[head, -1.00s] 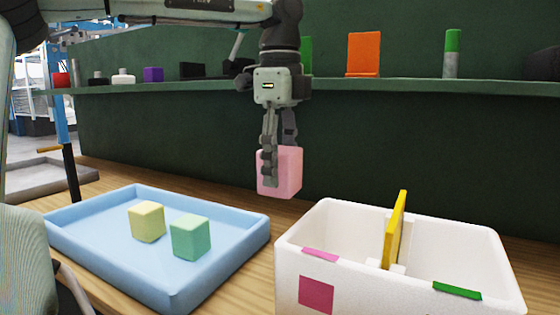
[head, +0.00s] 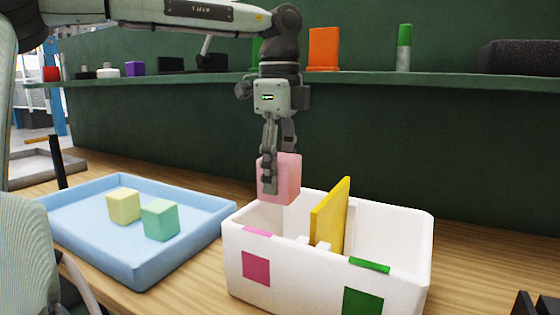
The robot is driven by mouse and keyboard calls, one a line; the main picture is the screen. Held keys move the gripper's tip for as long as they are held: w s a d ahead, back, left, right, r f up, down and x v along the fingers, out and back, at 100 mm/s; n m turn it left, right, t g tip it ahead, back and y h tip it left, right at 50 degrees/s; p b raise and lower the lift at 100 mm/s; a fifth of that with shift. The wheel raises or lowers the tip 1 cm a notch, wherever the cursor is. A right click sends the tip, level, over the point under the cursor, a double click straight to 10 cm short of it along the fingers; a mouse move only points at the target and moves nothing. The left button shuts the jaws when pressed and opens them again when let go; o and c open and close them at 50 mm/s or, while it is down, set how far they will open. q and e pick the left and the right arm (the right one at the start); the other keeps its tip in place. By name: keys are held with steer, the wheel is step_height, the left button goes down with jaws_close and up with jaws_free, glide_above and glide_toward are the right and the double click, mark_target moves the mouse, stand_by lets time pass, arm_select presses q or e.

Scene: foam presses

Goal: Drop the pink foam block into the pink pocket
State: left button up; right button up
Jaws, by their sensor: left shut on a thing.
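My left gripper (head: 268,185) points down and is shut on the pink foam block (head: 288,180), which it holds in the air. The block appears over or beside the back left of the white box (head: 300,268); its exact height above the rim is hard to tell. The pink pocket is the box's left compartment, marked by a pink strip (head: 257,231) on the rim and a pink square (head: 256,269) on the front. Its floor is mostly hidden. Dark tips at the bottom right corner look like my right gripper (head: 534,305), mostly out of frame.
A tilted yellow divider (head: 330,217) rises above the box between the compartments. The right one has a green strip (head: 369,265). A blue tray (head: 140,268) at left holds a yellow block (head: 123,206) and a green block (head: 160,220). A shelf (head: 200,79) runs behind.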

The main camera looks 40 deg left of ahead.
mark_target(280, 193)
arm_select(q)
steer(key=shift+f, duration=2)
steer(key=o, duration=1)
step_height(280, 193, up, 12)
steer(key=shift+r, duration=0.1)
